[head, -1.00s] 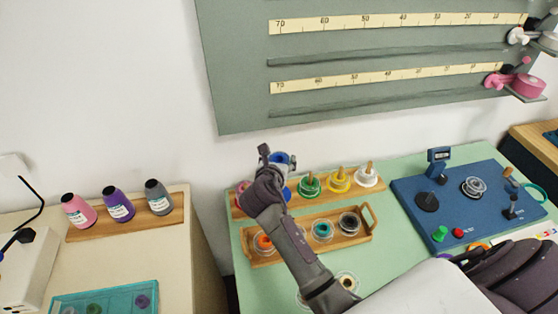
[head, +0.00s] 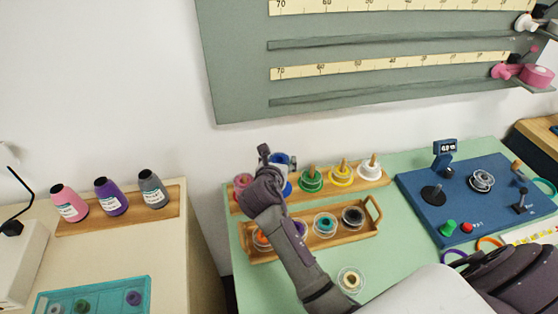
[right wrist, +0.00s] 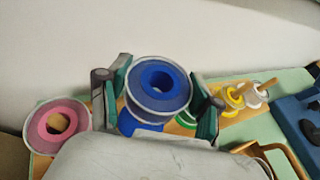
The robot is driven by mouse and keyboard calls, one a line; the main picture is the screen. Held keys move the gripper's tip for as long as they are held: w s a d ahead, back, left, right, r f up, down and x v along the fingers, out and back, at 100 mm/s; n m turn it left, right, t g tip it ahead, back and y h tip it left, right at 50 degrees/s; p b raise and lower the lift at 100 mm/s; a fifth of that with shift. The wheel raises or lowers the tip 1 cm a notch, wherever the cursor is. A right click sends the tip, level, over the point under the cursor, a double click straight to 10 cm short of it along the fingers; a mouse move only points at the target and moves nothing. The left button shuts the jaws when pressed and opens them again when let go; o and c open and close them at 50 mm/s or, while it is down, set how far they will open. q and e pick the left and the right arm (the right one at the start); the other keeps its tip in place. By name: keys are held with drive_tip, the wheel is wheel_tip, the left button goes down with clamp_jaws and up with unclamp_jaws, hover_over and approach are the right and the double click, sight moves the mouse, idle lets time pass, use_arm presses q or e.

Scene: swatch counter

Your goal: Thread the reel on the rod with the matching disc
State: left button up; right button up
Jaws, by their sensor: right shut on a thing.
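My right gripper (head: 273,157) is shut on a blue reel (head: 282,160), held above the wooden rod rack (head: 329,196). In the right wrist view the blue reel (right wrist: 161,88) sits between the two fingers, its clear flange facing the camera. A blue disc (right wrist: 143,127) shows just below it; its rod is hidden. In the head view the blue disc (head: 288,189) is partly covered by the gripper. A pink reel (right wrist: 57,124) sits around the rod to its left. Green (head: 311,181), yellow (head: 341,176) and white (head: 371,169) discs have bare rods. My left gripper is not in view.
A wooden tray (head: 376,211) with several reels stands in front of the rack. A loose reel (head: 350,280) lies on the green counter. A blue device board (head: 455,198) is at right. Bottles (head: 111,197) stand on the separate left counter.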

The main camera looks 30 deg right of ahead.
drive_tip(key=shift+f, duration=0.3)
drive_tip(key=shift+f+b, duration=0.4)
drive_tip(key=shift+f, duration=0.6)
drive_tip(key=o, duration=1.2)
wheel_tip(320, 180, up, 7)
drive_tip(key=p, duration=0.9)
drive_tip(key=shift+p, duration=0.35)
